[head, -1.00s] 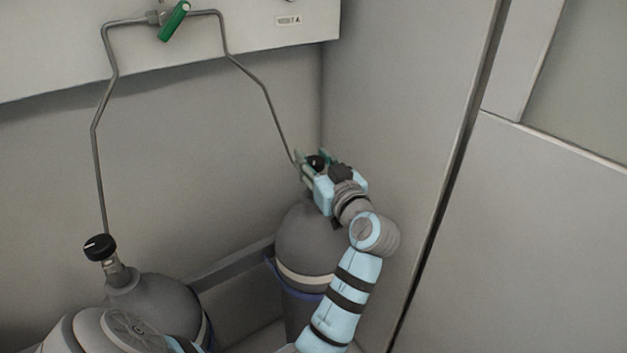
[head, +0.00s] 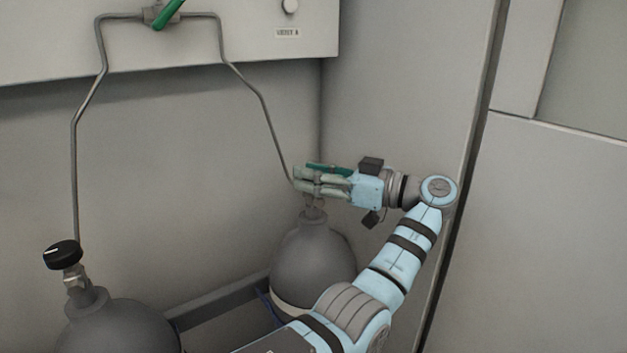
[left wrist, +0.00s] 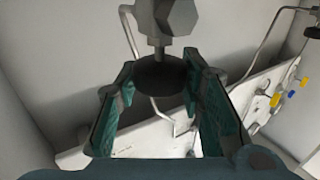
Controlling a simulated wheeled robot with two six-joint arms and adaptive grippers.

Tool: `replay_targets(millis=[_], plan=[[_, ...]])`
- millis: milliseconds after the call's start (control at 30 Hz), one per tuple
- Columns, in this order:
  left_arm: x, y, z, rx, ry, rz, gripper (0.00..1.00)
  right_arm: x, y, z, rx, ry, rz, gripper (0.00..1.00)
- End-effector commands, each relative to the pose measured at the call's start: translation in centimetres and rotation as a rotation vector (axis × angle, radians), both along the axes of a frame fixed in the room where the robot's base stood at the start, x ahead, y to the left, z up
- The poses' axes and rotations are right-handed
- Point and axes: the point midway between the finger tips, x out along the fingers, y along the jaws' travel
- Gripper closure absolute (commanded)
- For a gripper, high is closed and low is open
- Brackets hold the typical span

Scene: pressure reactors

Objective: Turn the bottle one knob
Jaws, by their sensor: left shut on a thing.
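Two dark grey bottles stand by the back wall. The left bottle (head: 120,325) carries a black knob with a white mark (head: 62,254) on its valve. The right bottle (head: 312,262) has my left gripper (head: 303,182) at its top, reaching in level from the right. The gripper is shut on the right bottle's knob, which its fingers hide in the head view. In the left wrist view, that dark round knob (left wrist: 162,76) sits between the two green-padded fingers, with the metal valve body beyond it. My right gripper is not in view.
A thin metal pipe (head: 262,105) runs from the bottles up to a green-handled valve (head: 167,12) on the wall panel (head: 240,45). A side wall (head: 400,90) stands close behind my left wrist. A rail (head: 225,300) runs between the bottles.

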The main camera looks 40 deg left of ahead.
Motion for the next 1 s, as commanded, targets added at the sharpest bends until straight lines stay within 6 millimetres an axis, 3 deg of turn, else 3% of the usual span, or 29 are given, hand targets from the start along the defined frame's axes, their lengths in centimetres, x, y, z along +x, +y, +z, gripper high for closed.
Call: replay_targets(millis=[500,533,633,1000], plan=[[0.02,-0.01,-0.06,-0.002,0.001,0.022,0.93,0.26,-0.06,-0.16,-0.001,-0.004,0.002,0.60],[0.03,-0.01,-0.06,-0.002,0.001,0.021,0.62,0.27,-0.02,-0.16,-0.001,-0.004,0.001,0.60],[0.03,-0.01,-0.06,-0.002,0.001,0.021,0.46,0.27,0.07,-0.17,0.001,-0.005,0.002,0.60],[0.05,-0.01,0.48,-0.001,0.001,0.021,0.44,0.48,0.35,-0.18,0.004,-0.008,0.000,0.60]])
